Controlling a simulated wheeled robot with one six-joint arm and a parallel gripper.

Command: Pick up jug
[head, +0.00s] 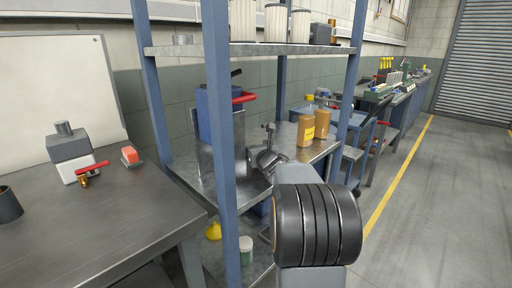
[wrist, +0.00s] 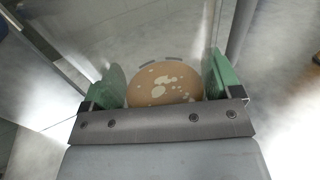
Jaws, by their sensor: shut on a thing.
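In the wrist view, the jug (wrist: 164,84) shows as a rounded tan-brown thing with cream patches, seen from close up. It lies between the two green pads of my gripper (wrist: 163,82), which is shut on it, one pad at each side. The jug's lower part is hidden behind the grey gripper bar, and no handle or spout can be made out. In the head view, my arm reaches toward the blue-posted shelf rack, and its dark ribbed joint hides the gripper and the jug.
A blue post (head: 222,190) stands left of my arm. A metal workbench (head: 90,240) is at the left. The floor (head: 430,210) at the right is clear.

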